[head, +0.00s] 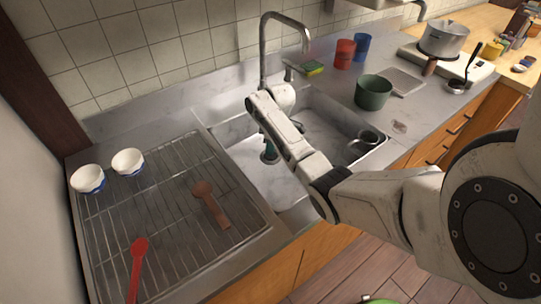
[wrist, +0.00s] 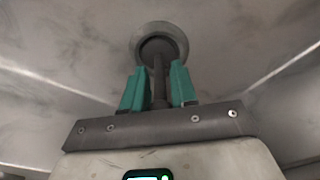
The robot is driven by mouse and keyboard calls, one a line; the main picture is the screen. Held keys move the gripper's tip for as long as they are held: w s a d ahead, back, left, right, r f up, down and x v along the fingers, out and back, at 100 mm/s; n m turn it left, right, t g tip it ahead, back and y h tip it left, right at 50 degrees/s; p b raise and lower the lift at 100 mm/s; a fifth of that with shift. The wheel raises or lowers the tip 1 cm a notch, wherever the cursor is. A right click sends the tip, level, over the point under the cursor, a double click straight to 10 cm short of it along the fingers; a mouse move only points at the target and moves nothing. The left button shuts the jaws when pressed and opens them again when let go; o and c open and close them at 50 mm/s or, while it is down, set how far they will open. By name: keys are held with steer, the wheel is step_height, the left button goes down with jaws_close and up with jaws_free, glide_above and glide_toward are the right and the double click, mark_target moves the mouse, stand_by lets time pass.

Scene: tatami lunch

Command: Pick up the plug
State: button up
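The plug (wrist: 158,80) shows in the wrist view as a dark upright stem rising from the dark centre of the round metal drain ring (wrist: 183,36). My gripper (wrist: 158,86) has two teal fingers, one on each side of the stem. Narrow gaps show between the fingers and the stem, so the gripper is open around it. In the head view my gripper (head: 269,150) reaches down into the left part of the sink (head: 250,178), over the drain. The plug is hard to make out there.
A wire rack (head: 165,235) with a brown spatula (head: 210,202), a red spoon (head: 138,262) and two white bowls (head: 127,162) lies left of the sink. A faucet (head: 264,50) stands behind.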

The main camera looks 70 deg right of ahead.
jaws_close()
steer(key=shift+r, duration=0.15)
